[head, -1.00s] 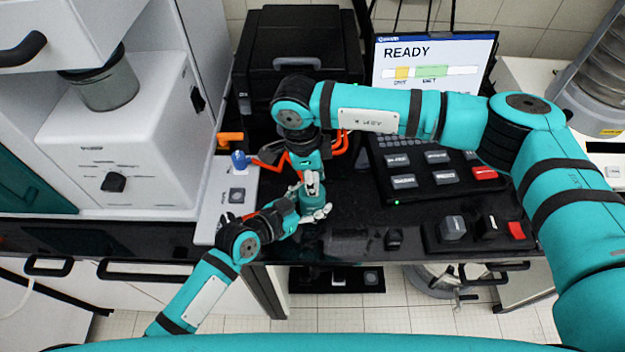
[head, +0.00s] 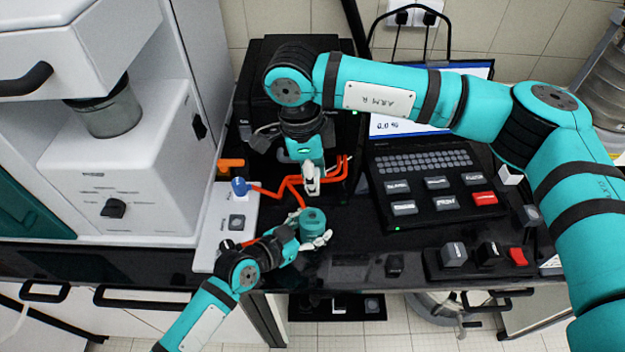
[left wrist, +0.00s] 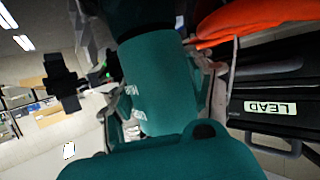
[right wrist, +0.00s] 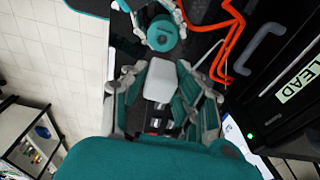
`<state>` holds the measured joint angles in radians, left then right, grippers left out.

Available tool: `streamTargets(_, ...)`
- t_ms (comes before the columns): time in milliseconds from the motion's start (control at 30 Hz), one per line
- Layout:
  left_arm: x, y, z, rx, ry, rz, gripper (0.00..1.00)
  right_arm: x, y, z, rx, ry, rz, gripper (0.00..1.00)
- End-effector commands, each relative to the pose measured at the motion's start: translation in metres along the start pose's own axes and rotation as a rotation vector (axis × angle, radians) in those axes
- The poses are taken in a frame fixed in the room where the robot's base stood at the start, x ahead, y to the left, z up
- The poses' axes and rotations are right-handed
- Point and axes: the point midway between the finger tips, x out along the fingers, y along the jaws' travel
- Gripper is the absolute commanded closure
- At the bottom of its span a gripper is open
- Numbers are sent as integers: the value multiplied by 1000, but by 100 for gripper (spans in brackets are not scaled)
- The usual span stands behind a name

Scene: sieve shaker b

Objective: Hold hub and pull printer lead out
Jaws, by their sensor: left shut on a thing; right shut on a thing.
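The hub, a teal cylinder (head: 313,221), is held above the black bench by my left gripper (head: 310,238). The hub also fills the middle of the left wrist view (left wrist: 163,85), between the fingers. My right gripper (head: 312,178) is shut on a pale grey plug (right wrist: 160,80), with small metal parts visible just below it in the right wrist view. The plug is apart from the hub (right wrist: 163,35).
A black box (head: 262,100) stands behind my right arm; a black front labelled LEAD (right wrist: 298,80) shows in the wrist views. A keyboard console (head: 425,170) and button panel (head: 480,262) are on the right. A white machine (head: 125,165) stands left. The bench front is mostly clear.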

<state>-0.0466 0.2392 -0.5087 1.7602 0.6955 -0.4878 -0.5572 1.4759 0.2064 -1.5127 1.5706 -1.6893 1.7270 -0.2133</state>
Motion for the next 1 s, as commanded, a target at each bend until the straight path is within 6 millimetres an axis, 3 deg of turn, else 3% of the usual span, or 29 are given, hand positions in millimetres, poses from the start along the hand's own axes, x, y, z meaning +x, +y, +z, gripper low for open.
streamTargets(100, 0, 0, 0, -1, -1, 1, 91, 0, 0, 0, 0, 0, 0, 100)
streamTargets(133, 0, 0, 0, -1, -1, 1, 41, 0, 0, 0, 0, 0, 0, 100)
streamTargets(300, 0, 0, 0, 0, -1, 0, 19, 0, 0, 0, 0, 0, 0, 100)
streamTargets(667, -4, 0, 1, 1, -1, -1, 17, 1, 0, 0, 0, 0, 0, 100)
streamTargets(767, -17, 0, 2, 2, -2, -1, 17, 1, 0, 0, 0, 0, 0, 100)
streamTargets(1000, -68, 0, 2, 3, -4, 1, 17, 1, 0, 0, 0, 0, 0, 100)
